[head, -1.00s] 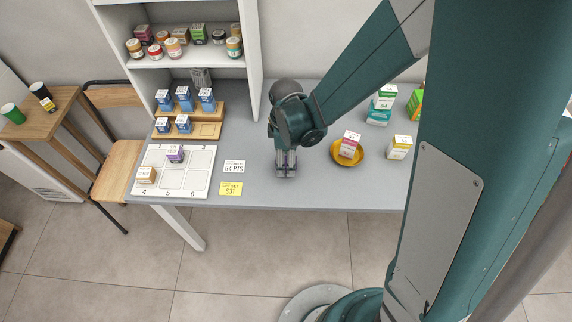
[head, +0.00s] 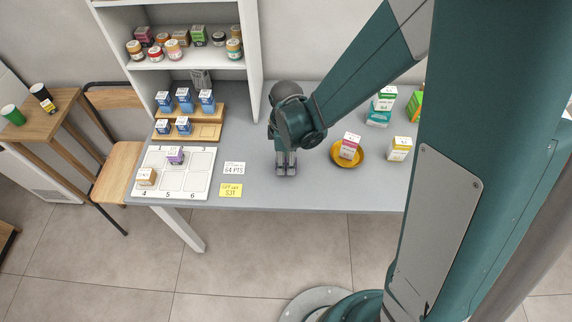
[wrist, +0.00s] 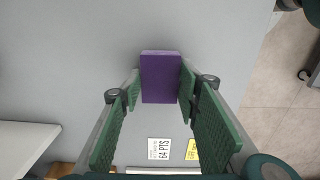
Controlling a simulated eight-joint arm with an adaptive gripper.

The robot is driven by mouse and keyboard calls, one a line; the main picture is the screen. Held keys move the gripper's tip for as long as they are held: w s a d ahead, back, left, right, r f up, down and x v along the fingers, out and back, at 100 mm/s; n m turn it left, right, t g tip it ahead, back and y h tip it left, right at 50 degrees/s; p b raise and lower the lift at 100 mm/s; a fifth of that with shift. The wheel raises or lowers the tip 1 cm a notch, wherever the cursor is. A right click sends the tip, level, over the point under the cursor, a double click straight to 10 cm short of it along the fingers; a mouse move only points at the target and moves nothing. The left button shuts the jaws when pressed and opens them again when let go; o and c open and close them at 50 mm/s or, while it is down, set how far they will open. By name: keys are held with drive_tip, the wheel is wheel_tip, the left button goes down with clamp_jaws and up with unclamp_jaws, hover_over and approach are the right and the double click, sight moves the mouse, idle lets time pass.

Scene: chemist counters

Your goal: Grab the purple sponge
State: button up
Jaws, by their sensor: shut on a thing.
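The purple sponge (wrist: 160,78) is a flat rectangular block in the upper middle of the wrist view. It sits between the two green-padded fingers of my gripper (wrist: 160,90), whose tips press on its left and right sides. My gripper (head: 286,170) points down at the grey counter (head: 255,196) in the head view. There the sponge is hidden by my gripper, and I cannot tell whether it touches the counter.
Left of my gripper are a 64 PTS card (head: 234,168), a yellow card (head: 231,190) and a numbered white board (head: 200,185) with small boxes. To the right, a yellow bowl (head: 362,157) holds a box, beside another box (head: 399,149). A shelf (head: 255,60) stands behind.

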sight(286, 163)
wheel_tip(286, 163, up, 10)
drive_tip(key=p, duration=0.1)
drive_tip(key=shift+p, duration=0.4)
idle(0.5)
idle(0.5)
